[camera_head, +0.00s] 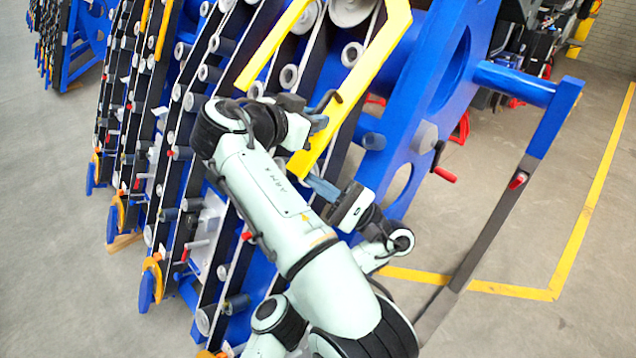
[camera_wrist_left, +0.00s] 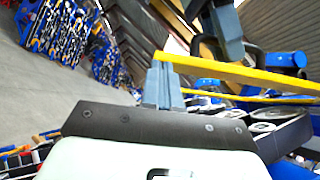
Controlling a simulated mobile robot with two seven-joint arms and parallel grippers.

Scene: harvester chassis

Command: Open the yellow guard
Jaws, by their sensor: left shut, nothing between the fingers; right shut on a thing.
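The yellow guard (camera_head: 372,68) is a bent bar frame on the harvester's side; one arm slopes down to a free end near my grippers. A black hooked handle (camera_head: 326,99) sits on that arm. My right gripper (camera_head: 319,123), the upper one, is shut at this handle; its fingers partly hide the contact. My left gripper (camera_head: 314,183), the lower one, is shut and empty just below the guard's lower end. In the left wrist view, the closed left fingertips (camera_wrist_left: 163,72) are close to the end of the yellow bar (camera_wrist_left: 235,73); I cannot tell whether they touch.
A red-handled lever (camera_head: 444,174) sticks out at right. A blue and grey bar (camera_head: 500,205) slants down at right. Open floor (camera_head: 590,260) lies beyond it.

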